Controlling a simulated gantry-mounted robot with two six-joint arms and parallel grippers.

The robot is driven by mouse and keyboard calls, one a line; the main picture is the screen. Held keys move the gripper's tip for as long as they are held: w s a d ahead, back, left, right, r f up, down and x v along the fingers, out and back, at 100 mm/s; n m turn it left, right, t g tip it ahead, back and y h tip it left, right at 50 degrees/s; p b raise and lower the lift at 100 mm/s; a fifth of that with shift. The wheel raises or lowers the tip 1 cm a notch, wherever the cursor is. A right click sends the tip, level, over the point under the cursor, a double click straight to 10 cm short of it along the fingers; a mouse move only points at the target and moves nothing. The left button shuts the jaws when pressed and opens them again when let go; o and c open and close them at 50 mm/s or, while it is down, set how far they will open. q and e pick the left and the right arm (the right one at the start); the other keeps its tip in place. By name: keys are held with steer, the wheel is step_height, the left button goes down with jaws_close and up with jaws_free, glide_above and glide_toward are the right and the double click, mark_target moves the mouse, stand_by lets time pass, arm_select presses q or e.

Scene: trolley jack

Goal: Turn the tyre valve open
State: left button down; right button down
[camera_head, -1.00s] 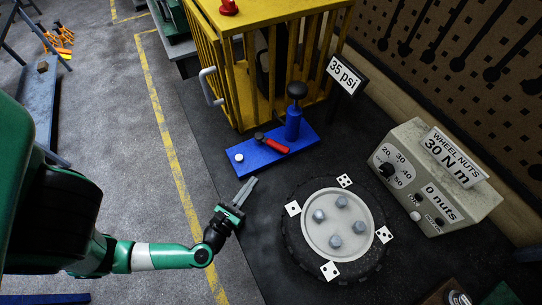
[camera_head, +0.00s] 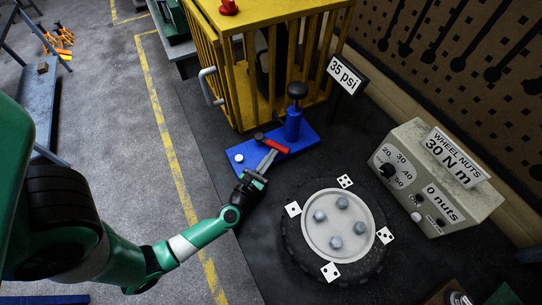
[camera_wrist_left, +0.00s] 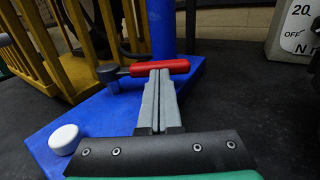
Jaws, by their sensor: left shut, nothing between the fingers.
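The tyre valve's red lever (camera_head: 276,146) lies on a blue base plate (camera_head: 303,140), beside a blue post (camera_head: 292,124) with a black knob. It has a dark pivot at its left end in the left wrist view (camera_wrist_left: 160,67). My left gripper (camera_head: 268,160) is shut and empty. Its fingertips are right at the lever's near side, over the plate; in the left wrist view (camera_wrist_left: 158,75) they overlap the lever's middle. I cannot tell whether they touch it. A white button (camera_head: 239,158) sits on the plate's left end. My right gripper is not in view.
A yellow cage (camera_head: 241,70) with a grey handle stands behind the plate. A "35 psi" sign (camera_head: 344,75) is at its right. A wheel (camera_head: 341,222) with several nuts lies in front, and a grey dial box (camera_head: 427,180) stands at right.

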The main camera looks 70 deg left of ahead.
arm_select(q)
steer(key=shift+w, duration=0.1)
steer(key=shift+w+a, duration=0.25)
steer(key=shift+w, duration=0.75)
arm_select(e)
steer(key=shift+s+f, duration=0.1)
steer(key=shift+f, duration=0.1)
arm_select(q)
steer(key=shift+d, duration=0.1)
steer(key=shift+s+d, duration=0.25)
steer(key=shift+d, duration=0.05)
steer(key=s+d, duration=0.2)
steer(key=d, duration=0.1)
steer(key=s+d, duration=0.2)
steer(key=d, duration=0.1)
steer(key=s+d, duration=0.3)
steer(key=shift+s+d, duration=0.1)
steer(key=shift+d, duration=0.2)
steer(key=shift+s+d, duration=0.4)
steer(key=shift+s, duration=0.05)
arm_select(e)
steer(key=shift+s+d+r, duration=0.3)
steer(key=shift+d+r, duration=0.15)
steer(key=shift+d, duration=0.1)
